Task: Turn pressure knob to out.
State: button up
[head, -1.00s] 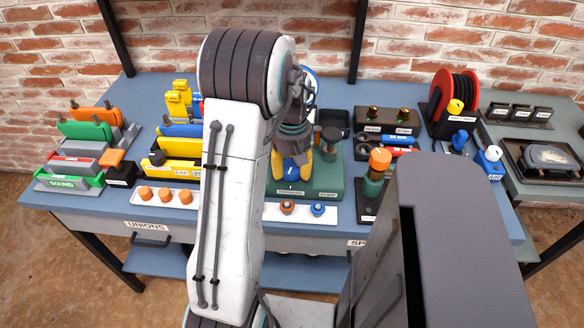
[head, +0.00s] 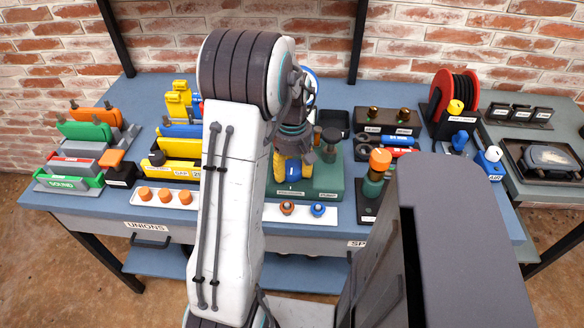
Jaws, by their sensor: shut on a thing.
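The blue knob (head: 294,172) sits on a green block (head: 332,182) in the middle of the bench, partly hidden by my gripper. My gripper (head: 293,168), with yellow fingers, points down over the knob and is shut on it. One yellow finger shows left of the knob and another at its right. Two small labels are on the block's front edge, too small to read. A dark post with a round cap (head: 330,137) stands on the block, right of my gripper.
A white strip with an orange-brown and a blue fitting (head: 318,210) lies in front of the block. An orange-topped green cylinder (head: 379,162) stands to the right. Yellow and blue holders (head: 181,148) are at the left. A red hose reel (head: 457,97) stands back right.

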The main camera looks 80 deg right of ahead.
aim_at(292, 167)
jog(key=o, duration=1.2)
notch_tip(292, 167, up, 12)
jog(key=shift+f, duration=0.1)
dwell(0.7)
